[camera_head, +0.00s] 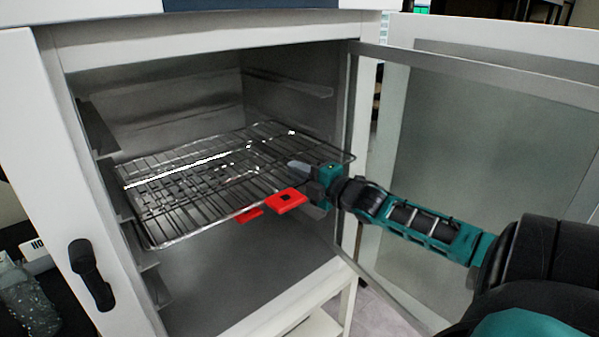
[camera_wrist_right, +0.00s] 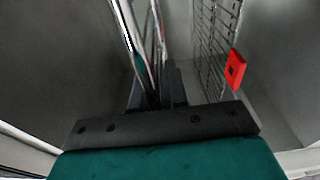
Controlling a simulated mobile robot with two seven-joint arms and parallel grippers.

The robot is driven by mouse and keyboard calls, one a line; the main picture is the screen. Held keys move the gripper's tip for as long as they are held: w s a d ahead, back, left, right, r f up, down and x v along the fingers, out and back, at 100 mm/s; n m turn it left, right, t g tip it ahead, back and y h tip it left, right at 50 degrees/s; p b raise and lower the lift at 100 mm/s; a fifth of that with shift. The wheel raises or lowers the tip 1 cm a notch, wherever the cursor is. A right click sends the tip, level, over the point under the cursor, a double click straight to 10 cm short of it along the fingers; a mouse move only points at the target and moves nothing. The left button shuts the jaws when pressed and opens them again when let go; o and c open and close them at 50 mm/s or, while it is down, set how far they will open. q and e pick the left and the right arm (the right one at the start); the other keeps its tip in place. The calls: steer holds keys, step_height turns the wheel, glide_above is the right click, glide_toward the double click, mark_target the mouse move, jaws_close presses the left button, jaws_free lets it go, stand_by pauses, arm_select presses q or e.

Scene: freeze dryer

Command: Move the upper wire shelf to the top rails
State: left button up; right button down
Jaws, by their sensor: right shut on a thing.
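The upper wire shelf (camera_head: 185,165) is inside the open freeze dryer chamber, at about mid height in the head view. My right gripper (camera_head: 303,172) is shut on the shelf near its front right part. In the right wrist view the gripper (camera_wrist_right: 157,92) has the shelf's wires (camera_wrist_right: 145,60) between its fingers. A second wire shelf shows partly below, with a red clip (camera_head: 286,200) at its front; the clip also shows in the right wrist view (camera_wrist_right: 236,69). A top rail (camera_head: 290,82) runs along the right inner wall. My left gripper is not in view.
The chamber door (camera_head: 480,160) with its glass panel stands open at the right, behind my right arm. The space above the shelf is clear.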

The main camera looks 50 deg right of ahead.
stand_by(0.3)
steer(key=c, duration=1.1)
jaws_free()
steer(key=shift+s, duration=0.15)
steer(key=shift+s, duration=0.65)
steer(key=s, duration=1.1)
steer(key=shift+s+d, duration=0.15)
steer(key=shift+s, duration=0.05)
steer(key=s+a+f+m+g, duration=0.2)
steer(key=a+f+m, duration=0.35)
steer(key=f, duration=0.35)
steer(key=s+a+f+m+g, duration=0.2)
steer(key=s+a+f+m, duration=0.15)
steer(key=a+f, duration=0.4)
steer(key=a+f+m+g, duration=0.1)
steer(key=a+f+m, duration=0.1)
steer(key=a, duration=0.4)
steer(key=a+f+m+g+y, duration=0.1)
steer(key=a+f+m, duration=0.1)
steer(key=a, duration=0.4)
steer(key=s+a+f+m+g, duration=0.1)
steer(key=a+f+m, duration=0.1)
steer(key=a+f, duration=0.2)
steer(key=shift+a+f+m+y, duration=0.15)
steer(key=shift+a+m+y, duration=0.2)
steer(key=shift+a, duration=1)
